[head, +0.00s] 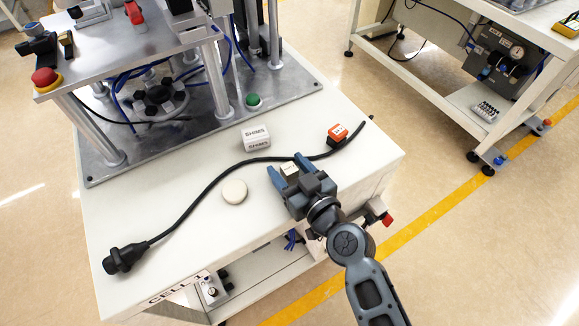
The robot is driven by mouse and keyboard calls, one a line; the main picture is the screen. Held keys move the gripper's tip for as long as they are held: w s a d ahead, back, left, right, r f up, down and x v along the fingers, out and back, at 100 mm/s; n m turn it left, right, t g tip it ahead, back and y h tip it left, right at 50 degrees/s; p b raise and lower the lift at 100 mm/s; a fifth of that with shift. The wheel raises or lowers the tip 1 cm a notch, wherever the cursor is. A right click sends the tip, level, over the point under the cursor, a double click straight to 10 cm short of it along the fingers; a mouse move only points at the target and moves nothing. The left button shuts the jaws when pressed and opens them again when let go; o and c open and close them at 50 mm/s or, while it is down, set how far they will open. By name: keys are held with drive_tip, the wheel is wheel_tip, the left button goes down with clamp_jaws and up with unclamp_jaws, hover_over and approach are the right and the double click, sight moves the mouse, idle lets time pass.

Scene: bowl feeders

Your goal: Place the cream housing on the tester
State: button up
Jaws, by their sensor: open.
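My gripper (287,167) is open over the front right of the white bench top. A small cream block (290,170) shows between its two blue-grey fingers; the gripper hides part of it, and I cannot tell whether the fingers touch it. A round cream piece (234,191) lies flat on the bench, left of the gripper. Either could be the cream housing; the view does not settle which. A metal test station (190,35), likely the tester, stands at the back left, with a raised plate on posts and a red-handled clamp (134,12). Its top is partly cut off.
A black cable (210,185) with a plug (124,258) crosses the white bench (180,240). A white SHIMS box (256,138) and an orange box (337,134) lie behind my gripper. A red stop button (45,77) sits on the station's left corner. The front middle bench is clear.

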sight(294, 174)
drive_tip(key=b+v, duration=0.2)
drive_tip(key=v, duration=0.5)
drive_tip(key=shift+s+d+r, duration=0.25)
drive_tip(key=shift+s+d, duration=0.05)
drive_tip(key=s+d+f+m+t+h, duration=0.15)
drive_tip(key=s+d+m+h, duration=0.3)
drive_tip(key=s+d, duration=0.95)
drive_tip(key=s+d+r+m+h, duration=0.1)
drive_tip(key=s+d+r+h, duration=0.1)
drive_tip(key=s+r, duration=0.3)
drive_tip(key=s+d+r+m+h, duration=0.1)
drive_tip(key=s+r, duration=0.5)
drive_tip(key=s, duration=0.6)
drive_tip(key=shift+s+d+h, duration=0.2)
drive_tip(key=shift+d+h, duration=0.55)
drive_tip(key=shift+d, duration=0.3)
drive_tip(key=shift+s+r, duration=0.25)
drive_tip(key=shift+r, duration=0.2)
